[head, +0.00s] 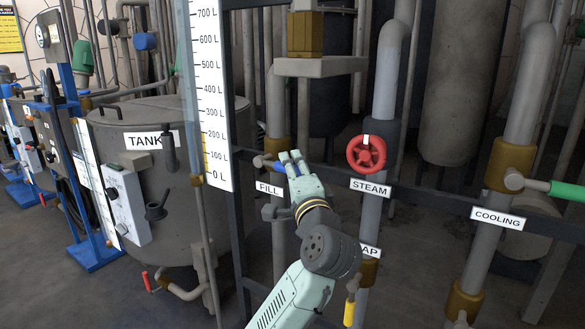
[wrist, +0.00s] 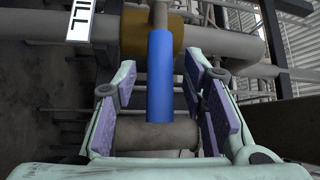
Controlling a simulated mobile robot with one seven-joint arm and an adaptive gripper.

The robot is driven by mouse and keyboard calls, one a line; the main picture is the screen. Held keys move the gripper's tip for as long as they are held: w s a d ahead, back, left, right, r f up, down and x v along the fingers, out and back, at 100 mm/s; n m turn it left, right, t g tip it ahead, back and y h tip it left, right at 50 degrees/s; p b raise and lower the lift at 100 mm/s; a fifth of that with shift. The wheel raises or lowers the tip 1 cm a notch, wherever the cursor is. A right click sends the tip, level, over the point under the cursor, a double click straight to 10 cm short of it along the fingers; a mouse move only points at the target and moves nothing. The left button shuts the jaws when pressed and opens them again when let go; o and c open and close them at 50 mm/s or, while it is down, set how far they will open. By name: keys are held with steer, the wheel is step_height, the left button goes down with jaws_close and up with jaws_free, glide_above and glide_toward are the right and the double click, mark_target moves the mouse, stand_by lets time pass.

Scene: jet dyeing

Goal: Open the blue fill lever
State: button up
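The blue fill lever (wrist: 160,75) runs between the two finger pads of my gripper (wrist: 159,92) in the wrist view. Gaps show on both sides of the lever, so the gripper is open around it and not clamped. In the head view a short blue part of the lever (head: 276,166) shows beside my gripper (head: 290,158), which hides the rest. The lever points sideways to the right from its brass valve (head: 278,147) on a vertical pipe. The FILL label (head: 269,188) is just below.
A red STEAM handwheel (head: 366,153) is close to the right of my gripper. A green COOLING lever (head: 566,190) is at the far right, and a yellow lever (head: 349,312) is below. A level scale (head: 212,100) and dark frame stand to the left.

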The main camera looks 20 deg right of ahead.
steer(key=shift+w, duration=0.25)
steer(key=shift+c, duration=0.6)
jaws_close()
